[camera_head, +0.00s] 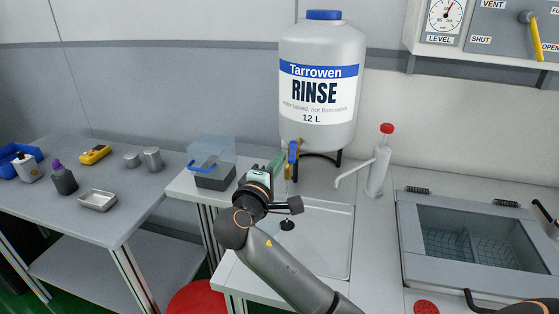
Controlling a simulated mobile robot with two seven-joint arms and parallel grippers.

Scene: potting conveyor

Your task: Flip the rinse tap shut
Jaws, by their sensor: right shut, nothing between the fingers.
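The white rinse container (321,105) with a blue band and blue cap stands at the back of the counter. Its tap (292,154) sits low on its front, brass-coloured with a blue lever that looks upright. My right gripper (278,168) is shut and empty, just in front of and left of the tap, partly hidden behind my wrist. I cannot tell whether it touches the tap. My left gripper is not in view.
A shallow sink (335,235) lies below the tap. A red-topped pump bottle (380,165) stands to the right, and a clear-lidded box (213,165) to the left. A glass-lidded basin (475,235) fills the right of the counter.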

